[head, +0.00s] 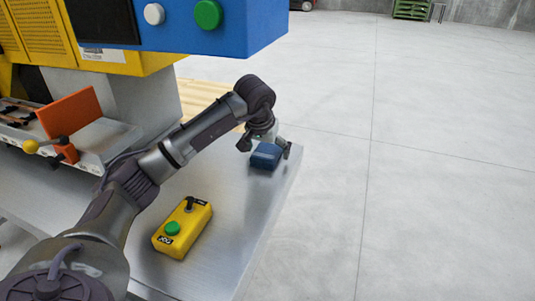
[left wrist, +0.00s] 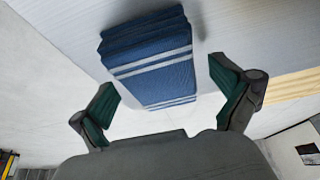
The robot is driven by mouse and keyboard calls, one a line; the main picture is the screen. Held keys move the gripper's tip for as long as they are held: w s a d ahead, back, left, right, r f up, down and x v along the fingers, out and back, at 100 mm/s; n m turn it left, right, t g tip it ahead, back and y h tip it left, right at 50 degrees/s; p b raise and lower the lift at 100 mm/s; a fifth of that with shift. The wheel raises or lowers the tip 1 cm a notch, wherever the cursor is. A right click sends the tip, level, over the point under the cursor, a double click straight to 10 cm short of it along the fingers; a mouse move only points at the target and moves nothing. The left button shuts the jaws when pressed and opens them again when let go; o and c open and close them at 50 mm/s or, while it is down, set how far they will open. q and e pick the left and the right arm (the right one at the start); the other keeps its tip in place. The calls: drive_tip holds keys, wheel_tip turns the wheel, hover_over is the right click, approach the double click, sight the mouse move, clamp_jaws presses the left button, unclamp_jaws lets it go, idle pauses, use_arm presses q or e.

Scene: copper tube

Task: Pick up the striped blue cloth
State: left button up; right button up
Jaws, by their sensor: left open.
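The striped blue cloth (head: 265,156) lies folded on the metal table near its right edge in the head view. In the left wrist view the cloth (left wrist: 155,60) is a thick folded stack with pale stripes. My left gripper (head: 266,147) is above and around the cloth in the head view. In the left wrist view its two dark green finger pads (left wrist: 163,100) are spread apart, with the near end of the cloth between or just beyond them. I cannot tell whether the fingers touch it. My right gripper is not in view.
A yellow control box (head: 183,227) with a green button and black switch stands on the metal table (head: 225,225). A machine with a blue panel (head: 225,38) overhangs at the top. An orange plate (head: 70,114) stands at left. Open concrete floor lies right of the table edge.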

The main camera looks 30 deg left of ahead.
sight(269, 146)
use_arm(q)
drive_tip(key=shift+f, duration=0.15)
idle(0.3)
drive_tip(key=c, duration=1.2)
wheel_tip(269, 146, up, 4)
drive_tip(key=shift+f+b, duration=0.15)
drive_tip(key=shift+b, duration=0.25)
drive_tip(key=s+a+b, duration=0.1)
drive_tip(key=s+a, duration=0.2)
drive_tip(key=s, duration=0.1)
drive_tip(key=s+a+b, duration=0.2)
drive_tip(key=s+a, duration=0.1)
drive_tip(key=s, duration=0.2)
drive_tip(key=s+a+b, duration=0.1)
drive_tip(key=s+a, duration=0.1)
drive_tip(key=s, duration=0.3)
drive_tip(key=shift+a+b, duration=0.35)
drive_tip(key=shift+a, duration=0.05)
drive_tip(key=shift+s+a, duration=0.3)
drive_tip(key=shift+s, duration=0.35)
